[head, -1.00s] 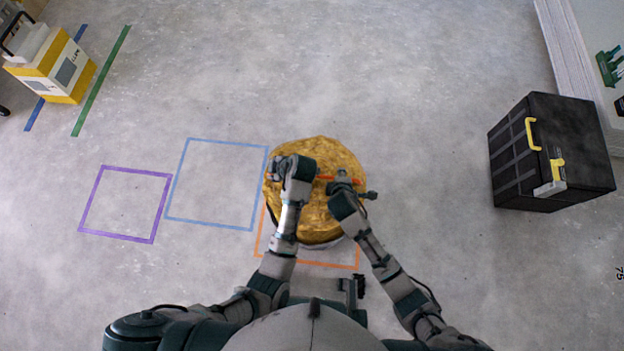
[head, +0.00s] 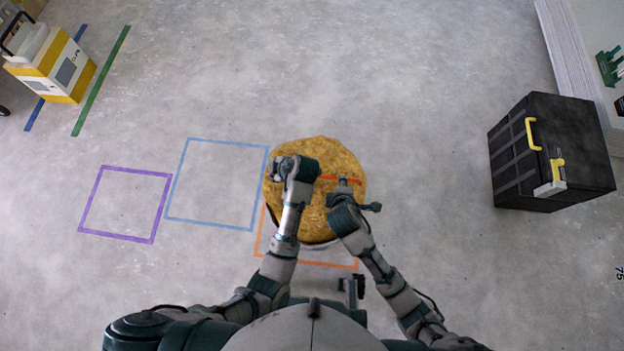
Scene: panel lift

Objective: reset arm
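A round, golden, rough-topped object (head: 325,220) lies on the floor in front of me, over the upper part of an orange taped square. A thin orange-red bar or strip (head: 336,179) crosses its top; part of it is hidden behind my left wrist. My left gripper (head: 278,169) is over the object's upper left side, near the strip's left end. My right gripper (head: 352,193) is over its right side, just below the strip, and looks apart from it. The fingers of both grippers are too small and covered to read.
Blue (head: 209,224) and purple (head: 118,236) taped squares on the floor at left are empty. A black case (head: 555,150) with yellow handles stands at right. A yellow-white machine (head: 58,68) stands at upper left. The floor between is clear.

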